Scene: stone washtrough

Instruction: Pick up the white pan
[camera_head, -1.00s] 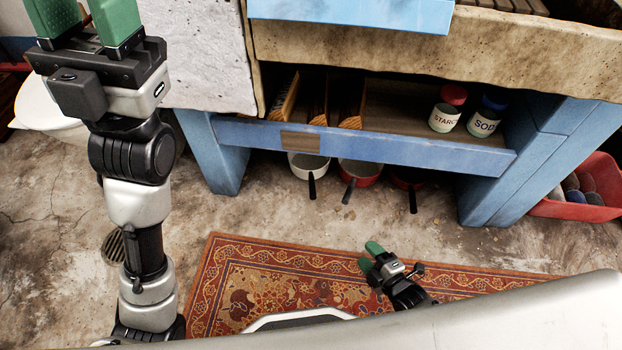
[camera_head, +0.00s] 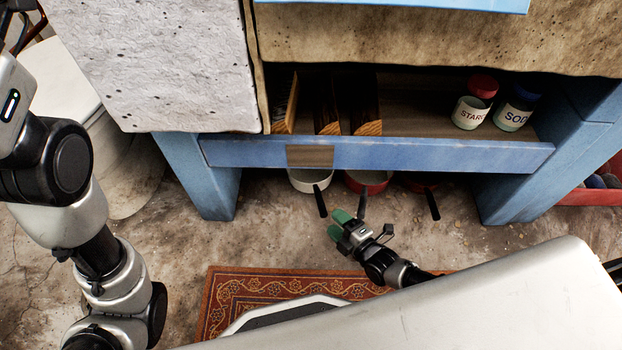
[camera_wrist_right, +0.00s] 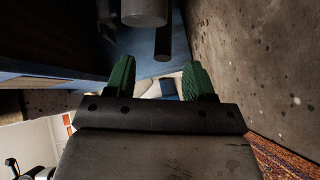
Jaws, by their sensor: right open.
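The white pan (camera_head: 309,181) hangs or stands under the blue lower rail of the trough frame, its dark handle pointing down toward me. The rail hides its upper part. My right gripper (camera_head: 337,223) is open and empty, low in front of the pan and just below its handle, apart from it. In the right wrist view the two green fingers (camera_wrist_right: 158,82) are spread. A dark handle and a grey cylinder show above them there; I cannot tell which pan they belong to. My left arm comes in at the left, with its fingers out of view.
The blue rail (camera_head: 400,153) runs above. A starch jar (camera_head: 470,110) and soda jar (camera_head: 514,112) stand on the shelf. The patterned rug (camera_head: 235,290) lies in front.

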